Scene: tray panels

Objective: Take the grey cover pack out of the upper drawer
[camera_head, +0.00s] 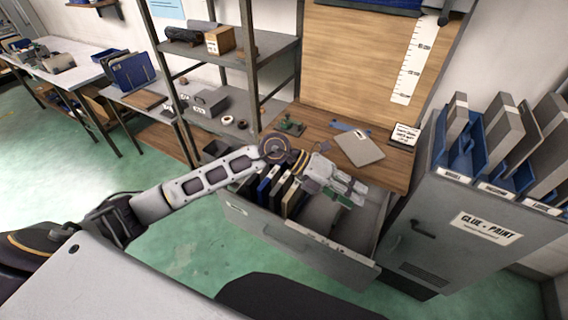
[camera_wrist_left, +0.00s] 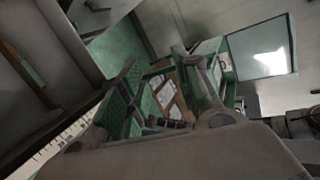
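The upper drawer (camera_head: 290,237) is pulled open below the desk top. Several upright packs with dark, blue and tan covers (camera_head: 278,190) stand in its left part. The right part shows bare grey surfaces. I cannot single out the grey cover pack for certain; my arm hides part of the drawer. My left gripper (camera_head: 350,192) is over the drawer, right of the upright packs. In the left wrist view my left gripper (camera_wrist_left: 165,100) has its fingers spread apart, with a brown surface bearing white labels visible beyond them. My right gripper is in neither view.
A grey cabinet (camera_head: 450,235) with binders on top stands close on the right. A metal shelf (camera_head: 225,110) stands behind on the left.

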